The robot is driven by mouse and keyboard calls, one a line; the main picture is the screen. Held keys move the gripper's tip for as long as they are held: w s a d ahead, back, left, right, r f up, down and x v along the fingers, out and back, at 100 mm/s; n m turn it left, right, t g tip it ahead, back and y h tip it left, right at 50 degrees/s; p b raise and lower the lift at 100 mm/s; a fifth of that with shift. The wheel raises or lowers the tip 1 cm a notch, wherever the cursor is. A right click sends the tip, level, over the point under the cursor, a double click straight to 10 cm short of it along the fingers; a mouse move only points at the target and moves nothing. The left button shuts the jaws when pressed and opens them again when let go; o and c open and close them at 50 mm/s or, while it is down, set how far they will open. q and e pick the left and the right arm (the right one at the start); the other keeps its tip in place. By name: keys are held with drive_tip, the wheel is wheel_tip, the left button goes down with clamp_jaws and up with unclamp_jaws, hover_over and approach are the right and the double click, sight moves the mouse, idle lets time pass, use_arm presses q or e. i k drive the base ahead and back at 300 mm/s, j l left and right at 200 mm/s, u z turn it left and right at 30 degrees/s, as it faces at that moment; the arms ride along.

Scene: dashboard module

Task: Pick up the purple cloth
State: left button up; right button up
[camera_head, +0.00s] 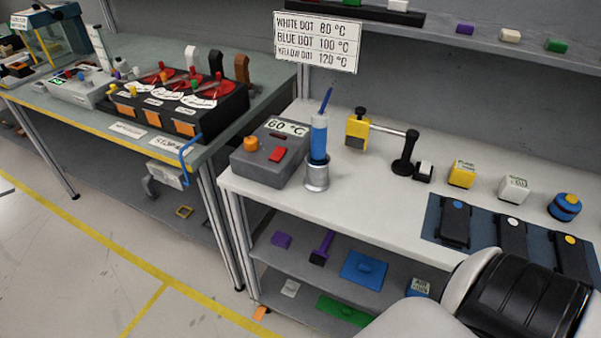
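A small flat purple piece (281,240), which may be the purple cloth, lies on the lower shelf (262,262) of the white table, near its left end. It is too small to tell its material. A purple-handled tool (323,246) lies just right of it. Another small purple block (465,28) sits on the high shelf at the top right. Neither gripper shows. A white and black part of my own arm fills the bottom right corner, well right of the purple piece, and hides part of the table.
A blue flat piece (363,267) and a green one (343,310) lie on the lower shelves. Above, the white tabletop (370,205) holds a 60 °C heater box (271,152), a blue tool in a metal stand (318,150) and a clamp arm (385,136). Floor at left is open.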

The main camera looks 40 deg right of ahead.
sight(280, 239)
drive_tip(key=z, duration=1.05)
